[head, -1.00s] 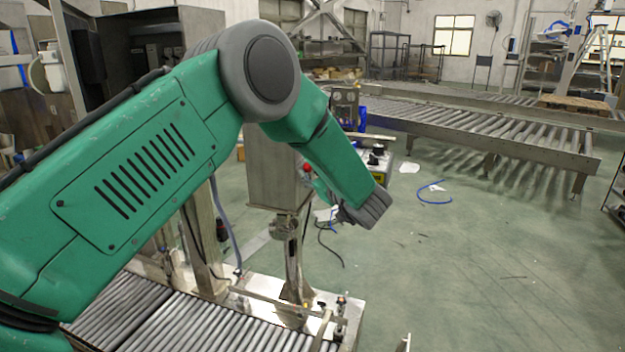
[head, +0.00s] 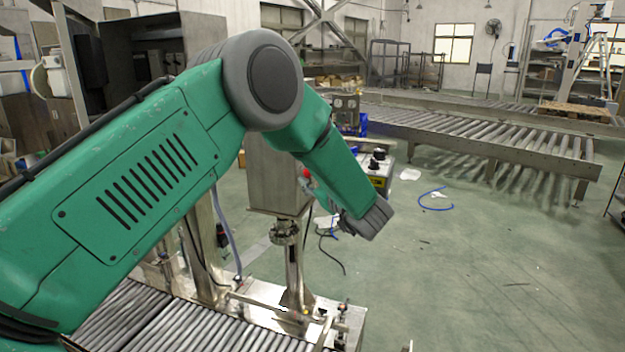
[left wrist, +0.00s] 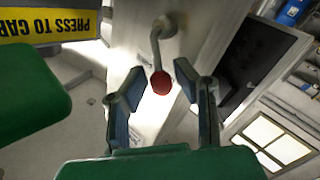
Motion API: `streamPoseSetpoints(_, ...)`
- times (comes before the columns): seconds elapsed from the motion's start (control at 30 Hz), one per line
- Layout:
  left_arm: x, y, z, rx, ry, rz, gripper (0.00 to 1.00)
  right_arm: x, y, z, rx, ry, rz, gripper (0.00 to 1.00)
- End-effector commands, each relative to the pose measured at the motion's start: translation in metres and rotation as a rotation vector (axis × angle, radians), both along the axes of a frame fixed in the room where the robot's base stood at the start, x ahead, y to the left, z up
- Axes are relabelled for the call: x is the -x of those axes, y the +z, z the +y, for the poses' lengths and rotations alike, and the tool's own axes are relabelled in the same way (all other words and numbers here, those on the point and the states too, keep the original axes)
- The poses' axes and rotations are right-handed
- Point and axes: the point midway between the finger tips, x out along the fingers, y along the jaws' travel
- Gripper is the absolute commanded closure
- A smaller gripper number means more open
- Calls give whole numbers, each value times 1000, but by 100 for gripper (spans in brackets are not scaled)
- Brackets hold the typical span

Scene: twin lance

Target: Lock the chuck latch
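The latch shows in the left wrist view as a short metal lever (left wrist: 156,45) with a red ball knob (left wrist: 161,83), standing out from a pale metal face. The red knob also shows small in the head view (head: 306,173), at the right edge of a steel box (head: 272,175) on a post. My left gripper (left wrist: 155,97) is open, with its two blue-padded fingers on either side of the red knob. I cannot tell whether either finger touches it. In the head view the left gripper is mostly hidden behind my green forearm. My right gripper is not in view.
A yellow sign (left wrist: 45,25) reads upside down at the left wrist view's upper left. A roller conveyor (head: 190,325) runs below the box. Another roller conveyor (head: 490,140) stands farther back. Open green floor (head: 480,270) lies to the right, with a blue hose (head: 435,207) on it.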

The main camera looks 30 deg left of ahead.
Motion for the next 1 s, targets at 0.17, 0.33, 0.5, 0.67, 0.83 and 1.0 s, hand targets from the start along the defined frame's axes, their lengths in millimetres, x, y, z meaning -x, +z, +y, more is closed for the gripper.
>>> streamPoseSetpoints(0.17, 7, 0, -16, -1, -3, 0, 74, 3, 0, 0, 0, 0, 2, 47)
streamPoseSetpoints(0.33, 22, 0, -49, -1, -4, 3, 74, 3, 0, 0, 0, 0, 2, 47)
streamPoseSetpoints(0.5, 37, -1, -80, 0, -4, 2, 74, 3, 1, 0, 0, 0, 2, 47)
streamPoseSetpoints(0.67, 47, -2, -99, 1, -2, 4, 74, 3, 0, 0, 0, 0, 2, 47)
streamPoseSetpoints(0.83, 51, -2, -108, 1, -1, 4, 74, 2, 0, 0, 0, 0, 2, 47)
streamPoseSetpoints(1.0, 51, -2, -108, 2, -1, 3, 74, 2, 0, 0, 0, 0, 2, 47)
